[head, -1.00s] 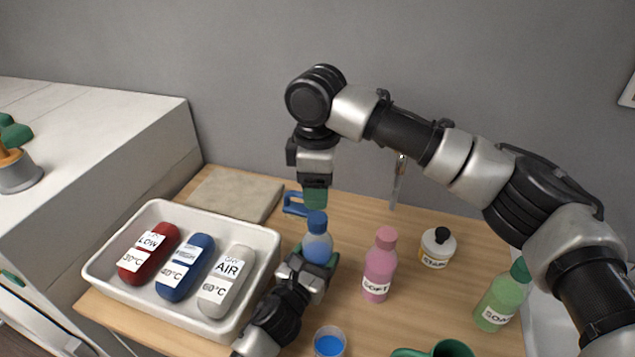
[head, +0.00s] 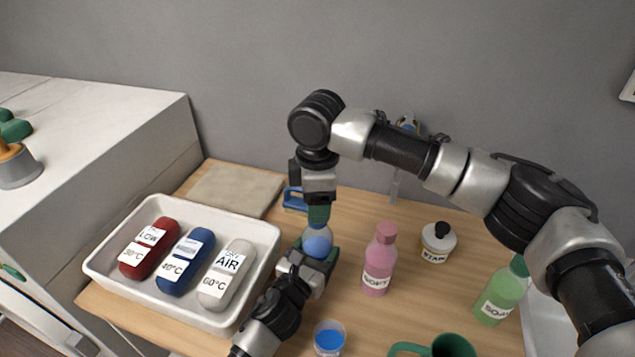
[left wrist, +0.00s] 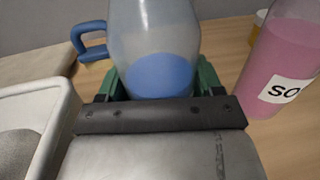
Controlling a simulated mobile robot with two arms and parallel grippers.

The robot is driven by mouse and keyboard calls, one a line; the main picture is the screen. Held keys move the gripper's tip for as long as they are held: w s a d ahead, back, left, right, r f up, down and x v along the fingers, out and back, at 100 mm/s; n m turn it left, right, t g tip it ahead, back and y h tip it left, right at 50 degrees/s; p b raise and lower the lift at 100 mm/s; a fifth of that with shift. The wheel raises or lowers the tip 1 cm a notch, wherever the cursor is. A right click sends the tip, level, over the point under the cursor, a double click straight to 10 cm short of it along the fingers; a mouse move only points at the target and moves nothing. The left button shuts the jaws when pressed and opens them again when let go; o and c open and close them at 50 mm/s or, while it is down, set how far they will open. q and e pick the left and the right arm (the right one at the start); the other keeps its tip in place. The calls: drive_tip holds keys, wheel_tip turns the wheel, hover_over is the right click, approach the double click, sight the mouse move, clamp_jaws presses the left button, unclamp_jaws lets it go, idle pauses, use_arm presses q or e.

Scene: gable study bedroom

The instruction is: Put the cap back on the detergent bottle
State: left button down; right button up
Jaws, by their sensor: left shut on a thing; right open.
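The detergent bottle (head: 318,244), clear with blue liquid, stands upright on the table. My left gripper (head: 314,262) is shut around its body. The left wrist view shows the bottle (left wrist: 155,35) between the green fingertips of this gripper (left wrist: 160,84); its top is out of that view. My right gripper (head: 318,213) points straight down over the bottle's top, its green fingers level with the cap. It is open. The blue cap is mostly hidden behind those fingers, so I cannot tell how it sits on the neck.
A pink bottle (head: 380,262), a white jar (head: 437,243) and a green bottle (head: 500,295) stand right. A cup of blue liquid (head: 329,338) and a green mug (head: 452,346) are in front. A blue-handled thing (head: 294,199) is behind.

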drive_tip(key=shift+f, duration=1.6)
drive_tip(key=c, duration=0.9)
drive_tip(key=m, duration=0.8)
drive_tip(key=shift+m, duration=0.3)
drive_tip(key=o, duration=1)
drive_tip(key=shift+r, duration=0.1)
